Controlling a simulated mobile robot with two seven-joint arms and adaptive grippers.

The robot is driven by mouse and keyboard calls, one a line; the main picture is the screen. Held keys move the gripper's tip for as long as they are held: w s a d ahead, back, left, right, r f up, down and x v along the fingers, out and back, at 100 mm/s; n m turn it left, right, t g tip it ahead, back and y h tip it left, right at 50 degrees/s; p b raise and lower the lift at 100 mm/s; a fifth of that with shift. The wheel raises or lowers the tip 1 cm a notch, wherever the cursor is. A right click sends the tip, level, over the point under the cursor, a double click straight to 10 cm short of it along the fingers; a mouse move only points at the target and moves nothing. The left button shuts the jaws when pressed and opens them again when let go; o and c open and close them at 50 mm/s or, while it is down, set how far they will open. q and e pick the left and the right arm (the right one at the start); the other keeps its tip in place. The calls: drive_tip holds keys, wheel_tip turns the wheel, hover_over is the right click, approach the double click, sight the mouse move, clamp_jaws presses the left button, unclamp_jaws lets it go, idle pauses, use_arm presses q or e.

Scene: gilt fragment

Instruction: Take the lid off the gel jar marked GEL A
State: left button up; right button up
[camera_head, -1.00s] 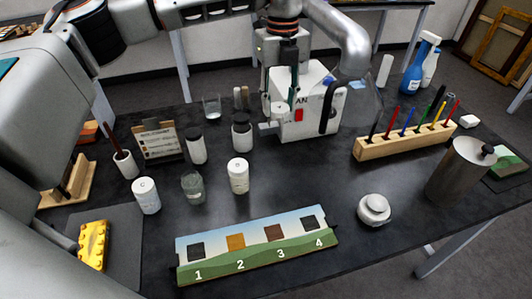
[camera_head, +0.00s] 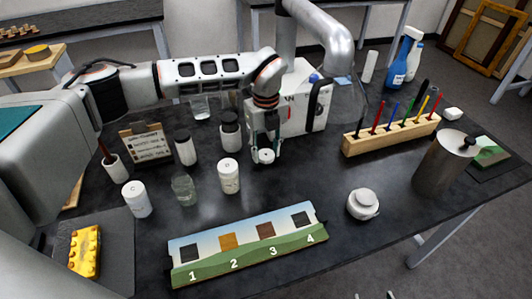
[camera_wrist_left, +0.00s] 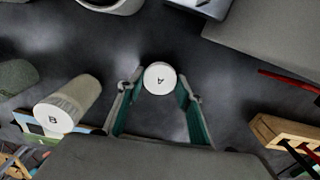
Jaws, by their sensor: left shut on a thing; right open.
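My left gripper (camera_head: 265,152) is shut on a white round lid (camera_head: 265,157), held in front of the white box. In the left wrist view the lid (camera_wrist_left: 160,78) is marked A and sits between the fingertips (camera_wrist_left: 160,88). No jar body shows under it. An open, clear jar (camera_head: 184,190) stands at the left; I cannot read its mark. A white-capped jar (camera_head: 229,178) is beside it, its cap marked B in the left wrist view (camera_wrist_left: 54,118). A jar marked C (camera_head: 136,200) stands further left. My right gripper (camera_head: 375,295) just shows at the bottom edge, open.
Dark-topped jars (camera_head: 185,149) stand behind the gel jars. A numbered board (camera_head: 248,243) lies in front. The table between pot and left gripper is clear.

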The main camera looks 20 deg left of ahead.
sight(266, 154)
use_arm(q)
drive_tip(key=shift+f, duration=0.7)
drive_tip(key=shift+f, duration=0.2)
drive_tip(key=o, duration=1.2)
drive_tip(key=shift+o, duration=0.2)
drive_tip(key=shift+r, duration=0.1)
wheel_tip(266, 154, up, 12)
drive_tip(key=b, duration=0.1)
